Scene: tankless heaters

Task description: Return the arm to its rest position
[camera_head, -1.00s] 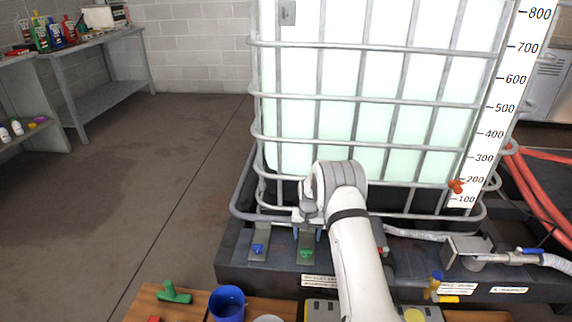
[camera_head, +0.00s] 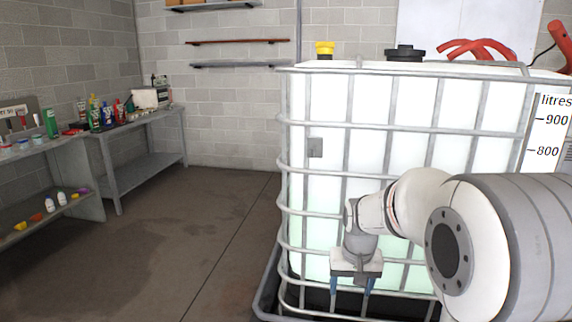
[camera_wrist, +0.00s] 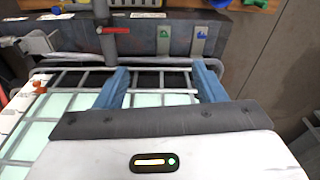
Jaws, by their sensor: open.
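My white arm bends in from the right in the head view, with my gripper (camera_head: 352,286) pointing down in front of the caged white tank (camera_head: 400,130). Its two blue fingers are apart with nothing between them. In the wrist view my gripper (camera_wrist: 160,82) also shows open and empty, its fingers over the grey cage bars (camera_wrist: 150,91). The lower part of the tank is partly hidden behind my arm in the head view.
The dark tank base (camera_wrist: 180,40) carries a green valve handle (camera_wrist: 164,33), a blue one (camera_wrist: 202,31) and a red handle (camera_wrist: 113,30). Grey benches (camera_head: 150,145) with bottles stand at the left. The floor (camera_head: 190,220) between benches and tank is clear.

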